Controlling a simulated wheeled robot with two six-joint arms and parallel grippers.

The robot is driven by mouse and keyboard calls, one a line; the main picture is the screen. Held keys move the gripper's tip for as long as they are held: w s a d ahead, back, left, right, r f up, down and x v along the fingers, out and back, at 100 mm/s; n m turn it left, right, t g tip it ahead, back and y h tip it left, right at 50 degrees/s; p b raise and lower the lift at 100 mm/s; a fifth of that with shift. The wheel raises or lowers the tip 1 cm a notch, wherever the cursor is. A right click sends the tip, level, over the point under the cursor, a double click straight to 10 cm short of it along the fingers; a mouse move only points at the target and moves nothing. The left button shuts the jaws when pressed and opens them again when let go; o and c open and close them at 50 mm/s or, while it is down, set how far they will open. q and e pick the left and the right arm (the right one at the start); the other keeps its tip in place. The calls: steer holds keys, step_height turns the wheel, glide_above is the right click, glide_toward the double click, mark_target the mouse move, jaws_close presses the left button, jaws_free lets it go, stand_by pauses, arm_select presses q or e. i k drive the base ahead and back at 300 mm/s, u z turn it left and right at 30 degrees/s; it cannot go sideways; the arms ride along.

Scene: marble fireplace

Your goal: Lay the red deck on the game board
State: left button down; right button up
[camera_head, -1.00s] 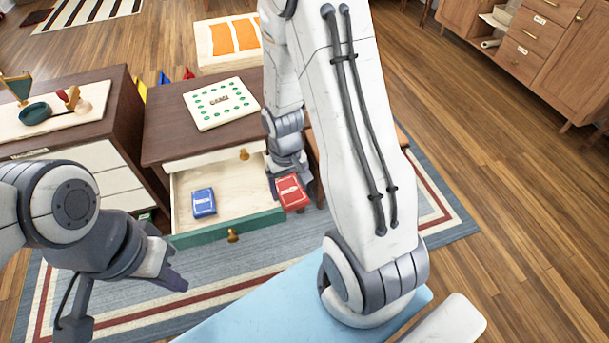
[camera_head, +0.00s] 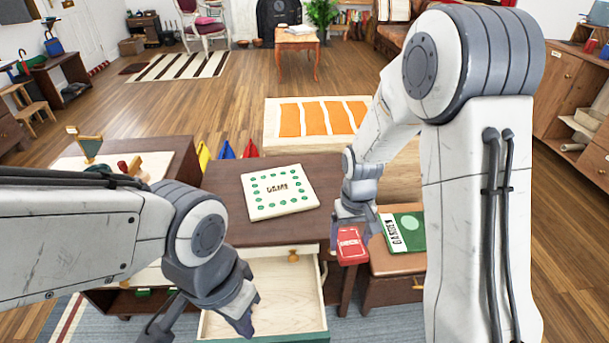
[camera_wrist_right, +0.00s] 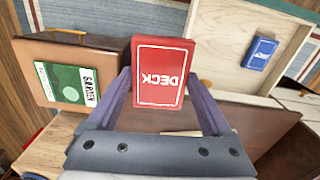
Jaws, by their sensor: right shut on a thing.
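The red deck (camera_head: 351,248), a small box marked DECK, is held by my right gripper (camera_head: 354,222) in the air by the front right corner of the dark brown cabinet. In the right wrist view the red deck (camera_wrist_right: 161,75) sits between the two fingers. The game board (camera_head: 268,206), pale with green dots and the word GAME, lies flat on the cabinet top, left of the held deck and apart from it. My left gripper (camera_head: 240,308) hangs empty over the open drawer; its finger gap is not clear.
The drawer (camera_head: 312,300) below the cabinet top stands open. A blue deck (camera_wrist_right: 259,52) lies inside it, in the right wrist view. A green and white GARDEN box (camera_head: 408,233) lies on a brown case-like surface at right. The cabinet top around the board is clear.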

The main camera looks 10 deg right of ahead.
mark_target(278, 188)
steer(key=u, duration=0.05)
steer(key=i, duration=1)
steer(key=u, duration=0.35)
